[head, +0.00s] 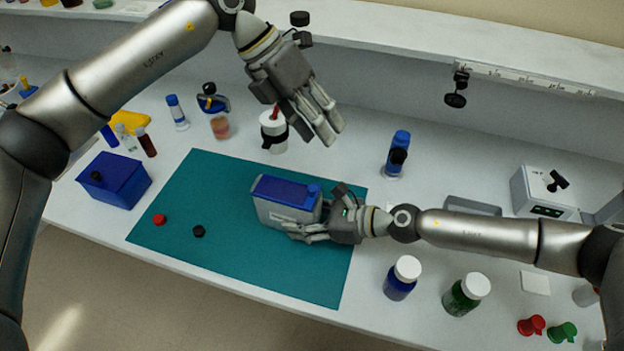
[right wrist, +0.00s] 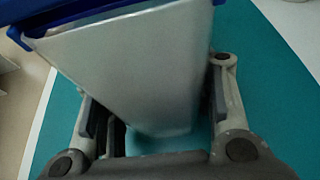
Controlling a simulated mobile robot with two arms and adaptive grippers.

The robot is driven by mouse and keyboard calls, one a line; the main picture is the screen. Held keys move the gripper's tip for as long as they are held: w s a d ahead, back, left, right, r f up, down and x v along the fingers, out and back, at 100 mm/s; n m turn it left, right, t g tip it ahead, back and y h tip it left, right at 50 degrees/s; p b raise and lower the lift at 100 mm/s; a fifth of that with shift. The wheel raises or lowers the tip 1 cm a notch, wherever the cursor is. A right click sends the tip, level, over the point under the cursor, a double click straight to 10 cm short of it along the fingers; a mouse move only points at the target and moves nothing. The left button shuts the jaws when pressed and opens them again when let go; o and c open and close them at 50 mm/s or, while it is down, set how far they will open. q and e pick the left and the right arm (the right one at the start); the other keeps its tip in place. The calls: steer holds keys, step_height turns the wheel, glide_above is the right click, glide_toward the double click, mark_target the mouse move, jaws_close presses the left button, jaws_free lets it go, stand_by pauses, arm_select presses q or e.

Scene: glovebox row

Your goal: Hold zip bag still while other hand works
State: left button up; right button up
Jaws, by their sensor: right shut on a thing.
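The zip bag (head: 287,203) is a grey, box-shaped pouch with a blue top, resting on the teal mat (head: 190,255). My right gripper (head: 318,213) is shut on the bag at its right end. In the right wrist view the bag's pale body (right wrist: 135,65) stands between the two fingers (right wrist: 160,110), its blue top at the upper left. My left gripper (head: 326,128) hangs above and behind the bag, apart from it. It shows no object between its fingers, and its finger gap is unclear from this angle.
A blue box (head: 115,182) stands at the mat's left. A red cap (head: 159,219) and black cap (head: 199,231) lie on the mat. A white bottle (head: 273,135) stands behind it. Blue (head: 400,281) and green (head: 463,296) white-capped bottles stand at front right. The mat's front is mostly clear.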

mark_target(312, 188)
arm_select(q)
steer(key=s+r+m+t+y, duration=0.1)
steer(key=s+m+y, duration=0.3)
steer(key=y, duration=0.2)
steer(key=f, duration=0.7)
steer(key=a+f, duration=0.1)
steer(key=f, duration=0.3)
steer(key=shift+f, duration=0.25)
jaws_close()
